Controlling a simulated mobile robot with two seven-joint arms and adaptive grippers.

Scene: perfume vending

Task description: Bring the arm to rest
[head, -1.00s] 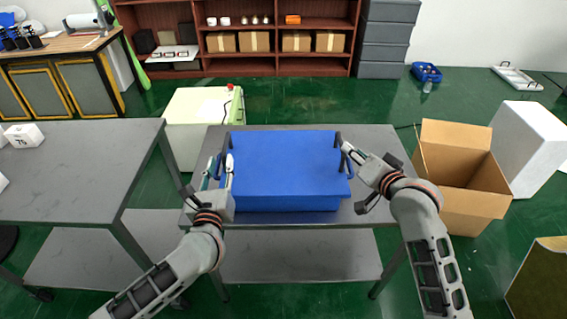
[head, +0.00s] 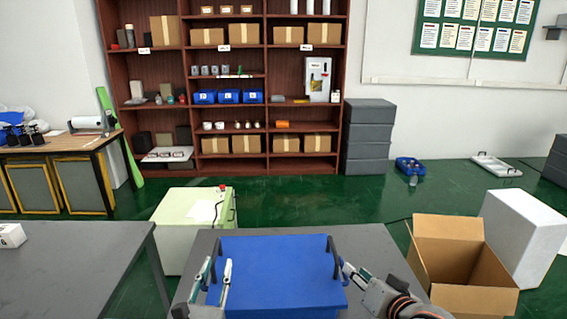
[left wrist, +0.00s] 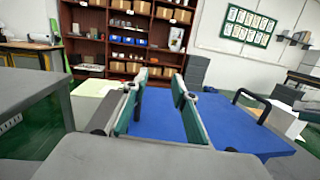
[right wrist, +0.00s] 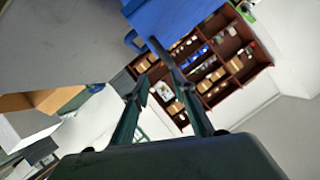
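A blue box (head: 278,270) with dark upright handles at its left and right sides stands on a grey table (head: 372,250). My left gripper (head: 216,268) is at the box's left side. In the left wrist view its two fingers (left wrist: 160,92) are apart, with blue surface showing between and beyond them. My right gripper (head: 347,270) is beside the box's right handle. In the right wrist view its fingers (right wrist: 148,62) are apart with nothing between them, and the blue box (right wrist: 175,22) is just beyond. Whether either gripper touches the box cannot be told.
An open cardboard box (head: 450,262) and a white block (head: 522,235) stand on the floor at the right. A second grey table (head: 70,265) is at the left. A pale green cabinet (head: 190,222) and a stocked shelf (head: 182,75) stand behind. Green floor is clear between.

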